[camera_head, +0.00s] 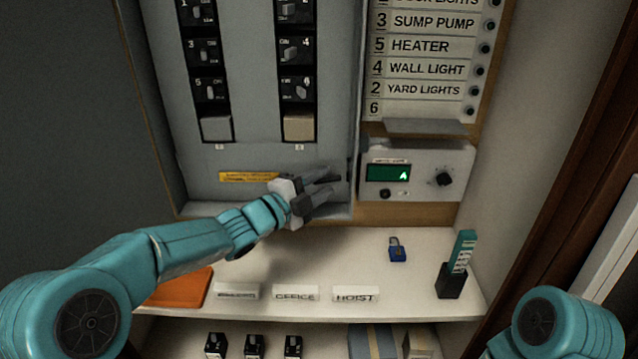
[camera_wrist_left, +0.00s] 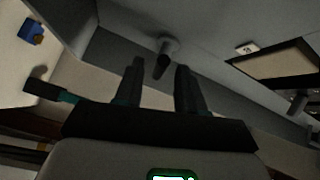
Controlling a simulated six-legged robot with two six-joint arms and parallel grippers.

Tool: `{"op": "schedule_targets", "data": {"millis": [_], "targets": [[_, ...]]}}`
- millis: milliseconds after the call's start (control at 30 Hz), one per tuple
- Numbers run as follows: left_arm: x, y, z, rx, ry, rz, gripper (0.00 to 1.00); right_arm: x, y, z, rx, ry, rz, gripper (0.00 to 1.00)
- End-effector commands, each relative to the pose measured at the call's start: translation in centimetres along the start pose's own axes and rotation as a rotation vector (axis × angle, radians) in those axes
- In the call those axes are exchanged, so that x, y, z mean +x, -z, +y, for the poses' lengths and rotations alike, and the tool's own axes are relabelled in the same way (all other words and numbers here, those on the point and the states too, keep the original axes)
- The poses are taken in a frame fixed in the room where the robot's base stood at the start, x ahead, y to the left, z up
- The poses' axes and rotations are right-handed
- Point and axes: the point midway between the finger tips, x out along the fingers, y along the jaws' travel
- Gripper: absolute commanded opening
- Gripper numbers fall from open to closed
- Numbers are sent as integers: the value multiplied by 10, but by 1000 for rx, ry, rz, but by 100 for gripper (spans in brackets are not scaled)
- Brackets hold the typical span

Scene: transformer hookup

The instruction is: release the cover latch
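The grey panel cover (camera_head: 262,160) fills the upper left of the head view, with several breakers showing in its openings. My left gripper (camera_head: 335,182) is at the cover's lower right corner. In the left wrist view, its two dark fingers (camera_wrist_left: 160,88) are apart with nothing between the pads. A small grey knob-like latch (camera_wrist_left: 164,60) stands out from the grey surface just ahead of the gap between the fingertips. I cannot tell whether it touches them. In the head view my gripper seems to hide the latch. My right gripper is out of view.
A control box with a green display (camera_head: 388,172) sits right of the cover. On the shelf (camera_head: 350,245) below are a blue padlock (camera_head: 397,250), a black holder (camera_head: 451,281) with teal tags, an orange item (camera_head: 182,288) and several label strips. The shelf's middle is clear.

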Motion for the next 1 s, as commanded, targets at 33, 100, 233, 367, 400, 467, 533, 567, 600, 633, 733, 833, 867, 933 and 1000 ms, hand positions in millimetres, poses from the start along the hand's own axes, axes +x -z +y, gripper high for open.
{"op": "schedule_targets", "data": {"millis": [33,100,233,367,400,467,533,567,600,633,733,833,867,933,1000], "targets": [[0,0,0,0,0,0,39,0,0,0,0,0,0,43],[0,0,0,0,0,0,23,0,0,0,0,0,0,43],[0,0,0,0,0,0,0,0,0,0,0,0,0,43],[0,1,-2,11,-10,-3,0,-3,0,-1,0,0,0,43],[0,2,-5,31,-29,-7,0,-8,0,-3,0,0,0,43],[0,3,-9,75,-69,-19,0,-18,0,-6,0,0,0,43],[0,3,-8,121,-112,-31,0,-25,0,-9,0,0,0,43],[0,3,-8,135,-125,-35,0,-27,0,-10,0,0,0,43],[0,3,-7,151,-140,-40,0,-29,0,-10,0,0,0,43],[0,2,-6,160,-148,-42,0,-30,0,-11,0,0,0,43],[0,1,-4,171,-157,-45,0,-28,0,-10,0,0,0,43],[0,1,-3,171,-156,-45,0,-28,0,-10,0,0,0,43],[0,1,-3,171,-156,-45,0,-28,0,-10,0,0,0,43],[0,1,-4,171,-155,-45,0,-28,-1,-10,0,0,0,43],[0,1,-4,171,-155,-45,36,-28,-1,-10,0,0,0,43]]}}
